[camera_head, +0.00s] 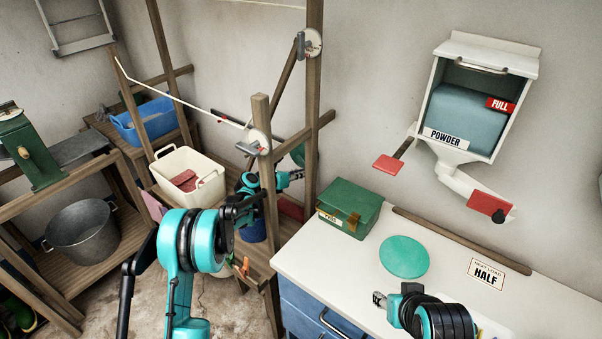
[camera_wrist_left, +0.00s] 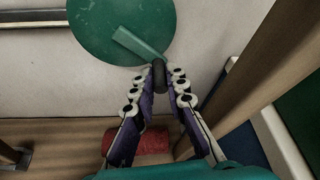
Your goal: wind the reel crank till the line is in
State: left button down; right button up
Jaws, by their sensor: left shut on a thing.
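The reel is a round green disc (camera_wrist_left: 120,28) in the left wrist view, with a lighter green crank arm (camera_wrist_left: 137,44) across it and a dark knob (camera_wrist_left: 159,75) at the arm's end. My left gripper (camera_wrist_left: 160,85) is shut on this knob. In the head view the reel (camera_head: 298,153) is partly hidden behind a post, with my left gripper (camera_head: 291,178) just below it. The pale line (camera_head: 175,97) slopes from a left post to a pulley wheel (camera_head: 259,141), with red marks near the wheel. My right gripper (camera_head: 379,299) is over the counter; its jaw state is unclear.
Wooden posts (camera_head: 314,105) stand close around my left forearm. A white basin (camera_head: 182,161) with red cloth, a blue basket (camera_head: 135,122) and a grey bucket (camera_head: 83,228) are at left. A green box (camera_head: 349,205) and green disc (camera_head: 404,257) are on the white counter (camera_head: 340,262).

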pick_arm(q)
jog(key=shift+f, duration=0.1)
dwell(0.3)
jog(key=c, duration=1.5)
grip_release()
jog(key=shift+c, duration=0.2)
jog(key=v, duration=1.2)
jog(key=shift+d, duration=0.1)
